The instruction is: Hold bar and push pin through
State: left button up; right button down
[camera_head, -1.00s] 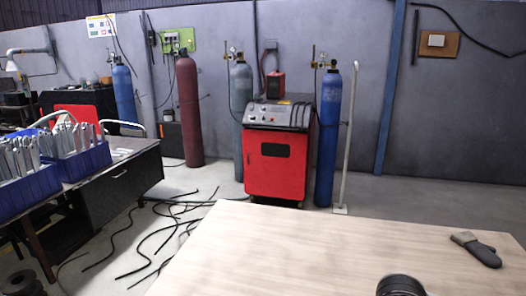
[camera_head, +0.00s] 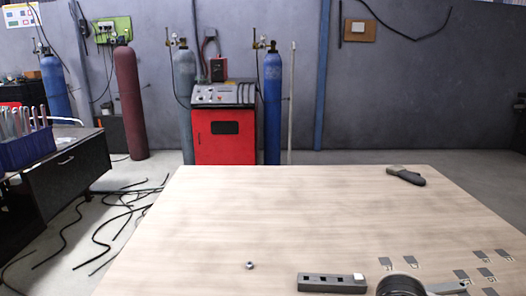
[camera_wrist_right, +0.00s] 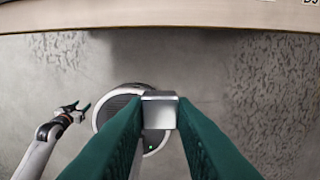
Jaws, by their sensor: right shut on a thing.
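A grey bar (camera_head: 320,284) with dark square holes lies on the table near its front edge in the head view. A pale square piece (camera_head: 358,277) shows at its right end. A small metallic piece (camera_head: 250,265), perhaps the pin, lies apart to the left of the bar. In the right wrist view my right gripper (camera_wrist_right: 158,105) has its green fingers shut on a silver metal piece (camera_wrist_right: 158,115), held over the floor beside the table. My left gripper (camera_wrist_right: 76,110) shows small at the left there, fingers apart and empty. Neither gripper's fingers show in the head view.
The wooden table (camera_head: 230,215) is mostly clear in the middle. Several small grey plates (camera_head: 456,252) with marks lie at its right. A dark glove-like object (camera_head: 406,175) lies at the back. The table edge (camera_wrist_right: 160,28) crosses the top of the wrist view.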

pick_arm(q)
jog(key=w+f+b, duration=0.1)
jog(key=b, duration=0.1)
jog(key=w+b, duration=0.2)
jog(key=w+f+b, duration=0.1)
jog(key=b, duration=0.2)
jog(key=shift+w+d+f, duration=0.2)
jog(key=shift+d+f, duration=0.15)
pick_arm(e)
notch_tip(320, 180, down, 10)
jog(key=shift+r, duration=0.15)
jog(key=shift+s, duration=0.1)
jog(key=w+a+r, duration=0.4)
jog(key=w+a, duration=0.2)
jog(key=w, duration=0.3)
jog(key=w+a+r, duration=0.3)
jog(key=w+a, duration=0.2)
jog(key=w, duration=0.5)
jog(key=shift+s+a+f, duration=0.1)
jog(key=shift+s+f, duration=0.05)
jog(key=shift+f, duration=1.85)
